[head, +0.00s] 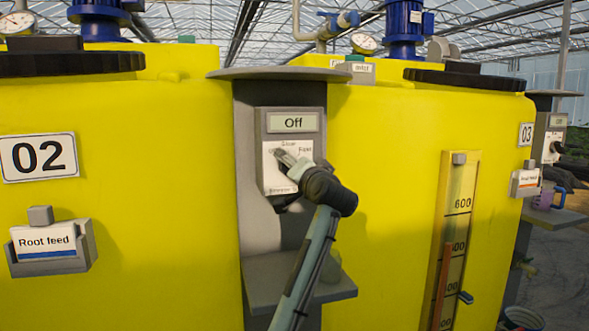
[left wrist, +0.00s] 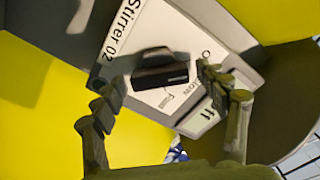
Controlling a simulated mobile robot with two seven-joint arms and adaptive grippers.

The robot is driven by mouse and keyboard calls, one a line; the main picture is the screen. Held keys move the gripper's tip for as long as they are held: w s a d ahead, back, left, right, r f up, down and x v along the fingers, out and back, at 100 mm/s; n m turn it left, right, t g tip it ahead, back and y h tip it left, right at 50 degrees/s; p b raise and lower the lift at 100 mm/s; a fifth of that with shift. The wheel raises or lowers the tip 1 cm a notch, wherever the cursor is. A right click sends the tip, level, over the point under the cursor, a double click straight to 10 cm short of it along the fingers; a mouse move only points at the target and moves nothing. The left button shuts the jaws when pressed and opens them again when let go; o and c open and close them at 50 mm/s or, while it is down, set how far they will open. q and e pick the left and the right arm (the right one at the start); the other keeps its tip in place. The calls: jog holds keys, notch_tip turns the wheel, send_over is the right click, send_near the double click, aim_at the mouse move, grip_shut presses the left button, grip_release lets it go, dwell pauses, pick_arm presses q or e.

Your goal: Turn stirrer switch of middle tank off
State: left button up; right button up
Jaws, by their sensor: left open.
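The stirrer switch box (head: 268,123) is grey and stands on a post between the yellow tank marked 02 (head: 150,170) and the tank marked 03 (head: 390,150). Its display (head: 293,122) reads "Off". In the left wrist view its white plate (left wrist: 150,30) reads "Stirrer 02", and a dark bar-shaped knob (left wrist: 160,70) sits on it. My left gripper (head: 284,158) is at the plate and hides the knob in the head view. In the left wrist view its open fingers (left wrist: 160,84) stand on either side of the knob. My right gripper is not in view.
A small shelf (head: 275,280) juts out below the box, and a hood (head: 285,73) overhangs it. A level gauge (head: 458,190) is on tank 03. A "Root feed" label holder (head: 52,262) is on tank 02. Another switch box (head: 552,150) stands at the far right.

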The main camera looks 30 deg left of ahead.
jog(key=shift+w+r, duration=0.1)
pick_arm(q)
jog(key=v, duration=1.2)
jog(key=shift+w+f, duration=0.1)
